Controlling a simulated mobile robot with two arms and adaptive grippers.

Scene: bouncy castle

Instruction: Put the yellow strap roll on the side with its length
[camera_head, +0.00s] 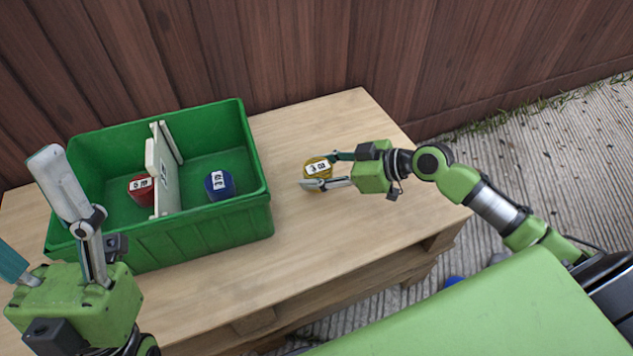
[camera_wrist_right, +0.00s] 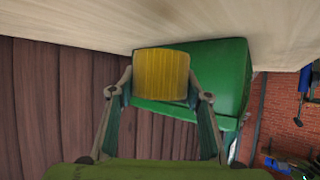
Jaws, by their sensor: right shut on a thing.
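The yellow strap roll (camera_head: 318,162) has a white label with dark print on top, too small to read surely. My right gripper (camera_head: 316,171) is shut on it, a finger on each side, to the right of the green crate (camera_head: 258,215). I cannot tell whether the roll touches the table. In the right wrist view the yellow roll (camera_wrist_right: 161,75) sits between the fingertips. The crate has a pale divider (camera_head: 166,180) with small dark marks. A red roll (camera_head: 142,191) is in its left compartment, a blue roll (camera_head: 219,186) in its right one. My left gripper (camera_head: 25,205) is open and empty, in front of the crate's left end.
The wooden table (camera_head: 330,230) is bare in front and to the right of the crate. A brown plank wall (camera_head: 300,50) stands close behind it. Small blue and grey things lie on the ground past the table's front edge.

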